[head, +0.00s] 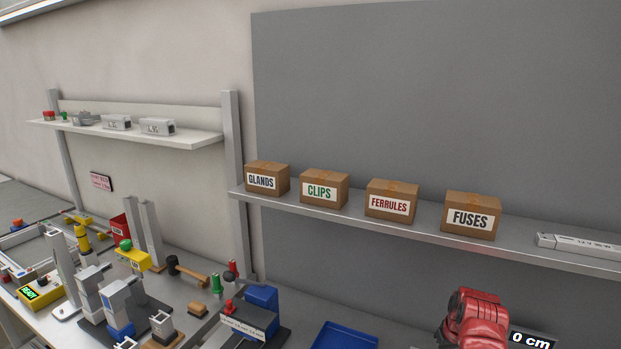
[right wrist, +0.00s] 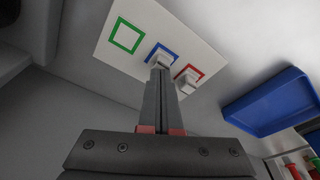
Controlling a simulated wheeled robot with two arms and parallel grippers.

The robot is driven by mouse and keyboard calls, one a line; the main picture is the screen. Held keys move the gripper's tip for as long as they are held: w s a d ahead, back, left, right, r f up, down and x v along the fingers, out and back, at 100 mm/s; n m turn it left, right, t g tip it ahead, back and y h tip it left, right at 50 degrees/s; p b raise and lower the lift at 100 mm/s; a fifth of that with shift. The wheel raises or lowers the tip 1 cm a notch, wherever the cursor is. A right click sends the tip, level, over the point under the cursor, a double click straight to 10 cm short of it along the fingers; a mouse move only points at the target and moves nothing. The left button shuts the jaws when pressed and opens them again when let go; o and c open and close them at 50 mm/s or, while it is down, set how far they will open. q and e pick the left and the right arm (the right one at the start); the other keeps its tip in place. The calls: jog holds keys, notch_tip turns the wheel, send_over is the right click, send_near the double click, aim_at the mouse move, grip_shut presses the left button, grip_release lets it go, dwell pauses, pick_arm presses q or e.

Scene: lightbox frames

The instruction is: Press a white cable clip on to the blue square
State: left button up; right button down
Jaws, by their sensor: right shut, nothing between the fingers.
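In the right wrist view a white card (right wrist: 198,52) carries green (right wrist: 115,31), blue (right wrist: 172,49) and red (right wrist: 189,66) square outlines. A small white cable clip (right wrist: 162,57) is at the blue square, inside its outline. A second white clip (right wrist: 187,83) is at the red square. My right gripper (right wrist: 160,69) is shut and empty, its tips right at the clip on the blue square. I cannot tell whether they touch it. The tips hide the lower part of that clip and square. The green square is empty. My left gripper is in neither view.
A blue tray (right wrist: 262,103) lies right of the card; it also shows in the head view (head: 344,337). A shelf (head: 405,230) holds boxes, including CLIPS (head: 324,189). A display (head: 532,339) reads 0 cm. The bench at left is crowded with tools and fixtures.

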dwell(0.3)
jog(key=shift+w+r, duration=0.1)
jog(key=shift+r, duration=0.5)
jog(key=shift+w+p+v, duration=0.1)
jog(key=shift+w+v, duration=0.1)
jog(key=shift+v, duration=0.75)
jog(key=shift+w+p+v, duration=0.15)
jog(key=shift+w+v, duration=0.05)
jog(key=shift+v, duration=0.7)
jog(key=shift+w+p+v, duration=0.1)
jog(key=shift+w+v, duration=0.1)
jog(key=shift+v, duration=0.75)
jog(key=shift+r, duration=0.1)
